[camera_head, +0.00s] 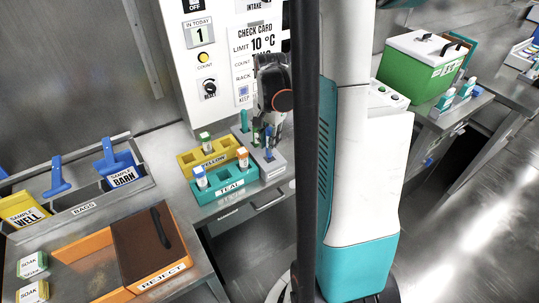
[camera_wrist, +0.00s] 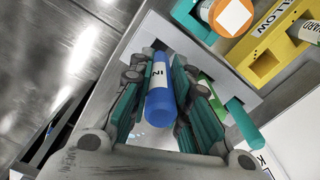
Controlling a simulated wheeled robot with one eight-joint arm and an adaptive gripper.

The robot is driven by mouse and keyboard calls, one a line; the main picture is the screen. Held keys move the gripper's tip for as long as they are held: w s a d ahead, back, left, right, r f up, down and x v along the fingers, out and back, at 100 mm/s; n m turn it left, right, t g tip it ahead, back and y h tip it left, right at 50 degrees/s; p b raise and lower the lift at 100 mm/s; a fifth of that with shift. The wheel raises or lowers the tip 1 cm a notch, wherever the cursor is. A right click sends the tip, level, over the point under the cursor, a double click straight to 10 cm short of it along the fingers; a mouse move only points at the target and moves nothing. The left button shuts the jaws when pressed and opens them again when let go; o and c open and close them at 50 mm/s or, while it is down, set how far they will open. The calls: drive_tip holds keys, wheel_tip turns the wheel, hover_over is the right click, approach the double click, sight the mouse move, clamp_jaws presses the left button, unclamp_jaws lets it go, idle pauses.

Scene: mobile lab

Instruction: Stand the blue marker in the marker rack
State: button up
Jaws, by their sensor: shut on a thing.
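My gripper (camera_head: 268,132) is over the grey marker rack (camera_head: 272,170), right of the yellow and teal vial racks. In the wrist view, my gripper (camera_wrist: 160,105) is shut on the blue marker (camera_wrist: 160,95), which has a white label and lies between the two teal-padded fingers. The marker's far end is near the pale rack top (camera_wrist: 150,32); I cannot tell whether it is in a hole. A teal marker (camera_head: 244,120) and a green marker (camera_head: 256,134) stand in the rack. They also show beside the right finger in the wrist view.
The yellow rack (camera_head: 190,160) and teal rack (camera_head: 232,187) hold capped vials close by on the left. A white panel (camera_head: 215,75) stands behind. An orange reject bin (camera_head: 175,272) and bag tray (camera_head: 140,195) are farther left. The bench's front edge is close.

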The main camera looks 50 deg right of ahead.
sight(270, 128)
drive_tip(key=shift+f+b, duration=0.8)
drive_tip(key=shift+f, duration=1.65)
drive_tip(key=shift+f, duration=0.15)
drive_tip(key=o, duration=0.9)
wheel_tip(270, 128, up, 12)
drive_tip(key=p, duration=0.4)
drive_tip(key=shift+r, duration=0.2)
